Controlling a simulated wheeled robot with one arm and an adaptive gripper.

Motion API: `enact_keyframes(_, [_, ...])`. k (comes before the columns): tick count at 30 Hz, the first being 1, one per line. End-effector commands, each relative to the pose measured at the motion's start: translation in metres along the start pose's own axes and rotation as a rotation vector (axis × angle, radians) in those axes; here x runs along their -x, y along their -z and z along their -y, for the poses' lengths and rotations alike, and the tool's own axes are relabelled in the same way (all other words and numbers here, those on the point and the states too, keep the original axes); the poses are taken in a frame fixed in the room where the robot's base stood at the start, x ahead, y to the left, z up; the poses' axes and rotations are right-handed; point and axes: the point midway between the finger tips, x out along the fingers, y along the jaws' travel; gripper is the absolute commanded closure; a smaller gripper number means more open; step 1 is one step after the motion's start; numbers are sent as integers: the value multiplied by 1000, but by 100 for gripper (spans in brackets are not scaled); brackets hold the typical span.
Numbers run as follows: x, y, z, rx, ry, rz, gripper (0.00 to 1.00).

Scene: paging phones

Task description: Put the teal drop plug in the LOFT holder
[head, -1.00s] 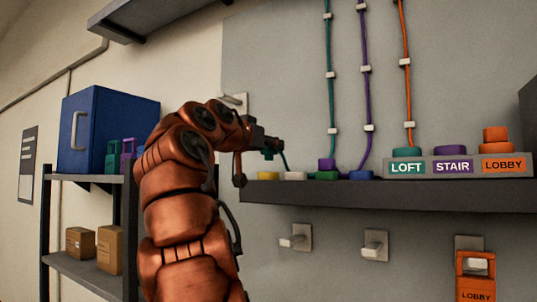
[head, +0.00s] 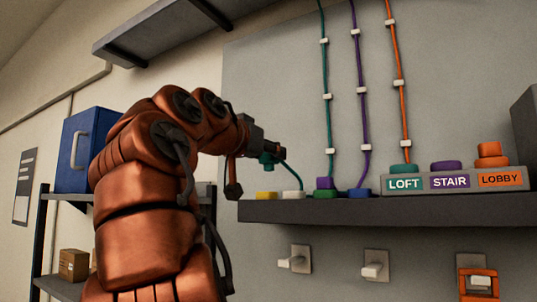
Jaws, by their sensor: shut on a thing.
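My gripper (head: 277,150) is shut on the teal drop plug (head: 267,160), which hangs below it, largely covered by the fingers. A teal cord runs from there down to the right, toward the shelf. They are above the left end of the dark wall shelf. The LOFT holder (head: 405,169) is a teal piece on the grey block, above its LOFT label (head: 404,184). It is well to the right of my gripper, and no plug shows on it.
The dark shelf (head: 420,212) bears yellow (head: 265,195), white (head: 292,194), green and blue (head: 360,193) sockets. A purple plug (head: 325,183) sits on the green one. Purple STAIR (head: 446,165) and two-tiered orange LOBBY (head: 491,155) pieces stand beside LOFT. Wall hooks (head: 294,261) jut out below.

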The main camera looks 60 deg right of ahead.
Motion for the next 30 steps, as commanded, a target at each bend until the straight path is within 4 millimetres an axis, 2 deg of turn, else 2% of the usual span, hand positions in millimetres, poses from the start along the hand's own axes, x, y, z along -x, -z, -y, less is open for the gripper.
enact_keyframes(5, [0, 5, 0, 0, 0, 0, 99])
enact_keyframes(30, [3, 59, 0, -1, 0, 0, 99])
